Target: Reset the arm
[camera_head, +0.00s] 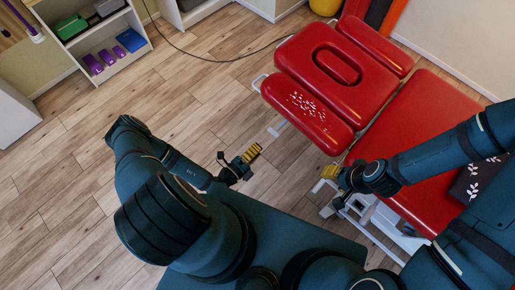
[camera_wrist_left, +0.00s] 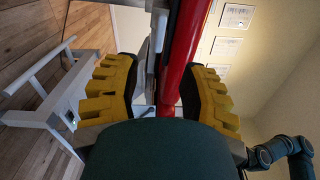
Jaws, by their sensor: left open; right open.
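My left gripper (camera_head: 251,153), with yellow finger pads, hangs over the wooden floor to the left of the red treatment table (camera_head: 345,75). In the left wrist view my left gripper (camera_wrist_left: 156,85) has its two yellow pads wide apart with nothing held between them. The red table edge (camera_wrist_left: 187,45) shows beyond the pads. My right gripper (camera_head: 330,172) is at the table's near left side, close to its white frame. It looks open, and I see nothing in it. Both arms are bent forward in front of me.
Small white bits (camera_head: 309,106) lie on the near headrest pad. A dark cushion with a leaf print (camera_head: 470,183) lies at the table's right. A white shelf (camera_head: 103,45) with purple, blue and green items stands at the upper left. A cable (camera_head: 215,60) crosses the floor. The left floor is clear.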

